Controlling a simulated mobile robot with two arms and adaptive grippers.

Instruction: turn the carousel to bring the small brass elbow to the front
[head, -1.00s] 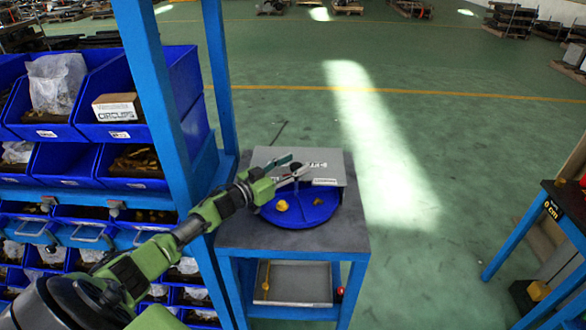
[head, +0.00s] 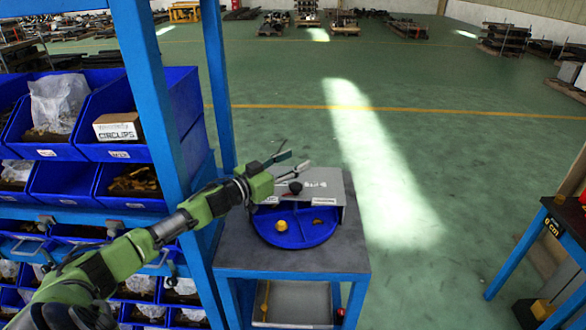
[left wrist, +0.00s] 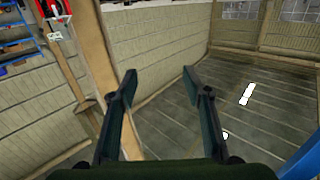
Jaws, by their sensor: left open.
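The carousel is a blue round tray (head: 278,238) on a small grey-topped stand, partly under a grey cover (head: 325,184). A dark round knob (head: 296,187) stands on top of the cover. A yellow, rounded brass piece (head: 281,225) lies in the open front part, left of a divider. A flatter brownish piece (head: 317,221) lies right of it. I cannot tell whether either is the small elbow; the rear of the tray is hidden. My left gripper (head: 299,159) is open and empty, above and apart from the knob. The left wrist view shows its two fingers (left wrist: 158,85) spread apart.
A blue shelf post (head: 152,110) and bins of parts (head: 45,150) stand left of the carousel, close to my left arm. A lower tray (head: 298,302) sits inside the stand. Another blue-legged table (head: 568,212) is at the right. Floor between is clear.

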